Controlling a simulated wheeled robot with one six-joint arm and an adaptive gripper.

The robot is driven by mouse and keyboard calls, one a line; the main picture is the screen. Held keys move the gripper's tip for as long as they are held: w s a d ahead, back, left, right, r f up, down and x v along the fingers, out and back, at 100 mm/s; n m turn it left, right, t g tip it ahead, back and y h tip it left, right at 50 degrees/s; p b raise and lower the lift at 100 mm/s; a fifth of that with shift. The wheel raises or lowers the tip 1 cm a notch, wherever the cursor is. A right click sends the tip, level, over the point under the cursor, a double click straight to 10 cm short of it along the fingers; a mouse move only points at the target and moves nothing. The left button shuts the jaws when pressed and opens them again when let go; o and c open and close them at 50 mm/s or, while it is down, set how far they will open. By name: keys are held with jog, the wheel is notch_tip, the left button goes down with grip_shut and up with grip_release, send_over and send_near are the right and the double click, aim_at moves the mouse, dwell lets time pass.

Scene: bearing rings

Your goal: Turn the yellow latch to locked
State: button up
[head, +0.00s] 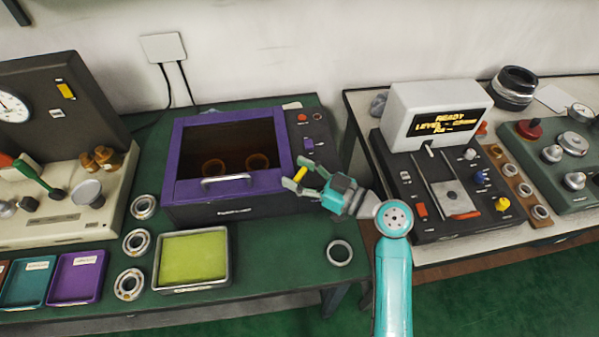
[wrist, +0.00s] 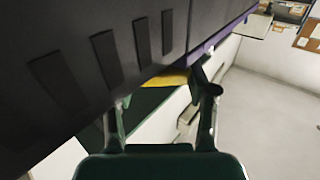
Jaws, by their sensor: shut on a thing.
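The yellow latch (head: 301,174) sits at the front right corner of the purple-framed box (head: 184,190). My gripper (head: 296,173) reaches it from the right and is shut on it, one finger on each side. In the wrist view the latch (wrist: 167,79) shows as a yellow strip between the fingers (wrist: 163,95), close against the dark slotted wall (wrist: 90,60) of the box. Part of the latch is hidden by the fingers, and its exact turn angle is hard to tell. The box lid looks closed, with its handle (head: 227,181) at the front.
Several bearing rings (head: 136,241) and a yellow-green tray (head: 194,286) lie on the green bench in front of the box. One ring (head: 340,252) lies below my gripper. A device with a READY display (head: 435,112) stands to the right across a gap between benches.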

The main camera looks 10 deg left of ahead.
jog(key=m+t+h, duration=0.1)
jog(key=t, duration=0.1)
jog(key=m+t+h, duration=0.1)
jog(key=m, duration=0.1)
jog(key=m+t+h, duration=0.1)
jog(key=t, duration=0.1)
jog(key=shift+a+t+h, duration=0.25)
jog(key=shift+t+h, duration=0.05)
jog(key=shift+h, duration=0.1)
jog(key=shift+w+m+t+h, duration=0.15)
jog(key=shift+m+t+h, duration=0.95)
jog(key=shift+m+h, duration=0.3)
jog(key=shift+w+m+t+h, duration=0.1)
jog(key=shift+m+t+h, duration=0.45)
jog(key=shift+m+h, duration=0.55)
jog(key=shift+w+m+t+h, duration=0.1)
jog(key=shift+m+t+h, duration=0.5)
jog(key=shift+h, duration=0.9)
jog(key=o, duration=1.2)
jog(key=shift+a, duration=0.1)
jog(key=shift+s, duration=0.1)
jog(key=v, duration=1.1)
jog(key=shift+s+d, duration=0.2)
jog(key=shift+s, duration=0.2)
